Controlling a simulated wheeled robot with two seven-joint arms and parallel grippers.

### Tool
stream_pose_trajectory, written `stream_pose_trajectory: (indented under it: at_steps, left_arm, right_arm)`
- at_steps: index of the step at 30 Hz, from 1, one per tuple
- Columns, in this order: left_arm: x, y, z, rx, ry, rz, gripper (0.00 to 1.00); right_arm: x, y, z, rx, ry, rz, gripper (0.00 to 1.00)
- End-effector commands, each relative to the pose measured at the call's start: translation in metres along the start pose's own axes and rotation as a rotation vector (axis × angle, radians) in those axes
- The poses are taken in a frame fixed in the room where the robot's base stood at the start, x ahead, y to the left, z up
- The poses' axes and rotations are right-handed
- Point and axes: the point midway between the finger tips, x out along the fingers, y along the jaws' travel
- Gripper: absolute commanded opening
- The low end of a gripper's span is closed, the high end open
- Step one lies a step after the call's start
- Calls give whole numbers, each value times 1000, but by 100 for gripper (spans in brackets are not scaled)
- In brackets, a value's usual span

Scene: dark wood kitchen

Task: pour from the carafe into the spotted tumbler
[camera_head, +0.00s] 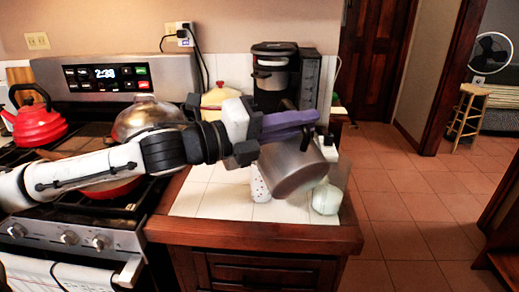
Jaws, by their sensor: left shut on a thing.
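My left gripper (250,138) reaches in from the left and is shut on the carafe (293,172), in the air above the tiled counter. The carafe has a grey metallic body and a purple bar along its top, which looks like its handle. It is strongly tilted. The spotted tumbler (259,184), white with small dark dots, stands on the counter just below and left of the carafe. The carafe hides part of it. I cannot tell whether they touch or whether liquid is flowing. My right gripper is not in view.
A pale rounded bottle (326,199) stands right of the carafe, close to the counter's right edge. Behind are a black coffee maker (274,75) and a yellow pot (219,98). The stove at left holds a red kettle (37,122) and a metal dome (147,116). The counter's front left is clear.

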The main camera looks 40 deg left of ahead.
Motion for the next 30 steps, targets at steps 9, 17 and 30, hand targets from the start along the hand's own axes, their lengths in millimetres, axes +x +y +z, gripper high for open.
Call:
stream_pose_trajectory:
  at_steps: [9, 17, 30]
  left_arm:
    - [0, -5, 4, -23, 1, -8, 0]
    - [0, -6, 6, -31, 1, -9, 0]
    - [0, -8, 8, -55, 3, -10, 0]
  right_arm:
    - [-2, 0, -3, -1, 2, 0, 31]
    - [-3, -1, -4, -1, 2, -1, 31]
    - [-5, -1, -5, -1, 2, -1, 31]
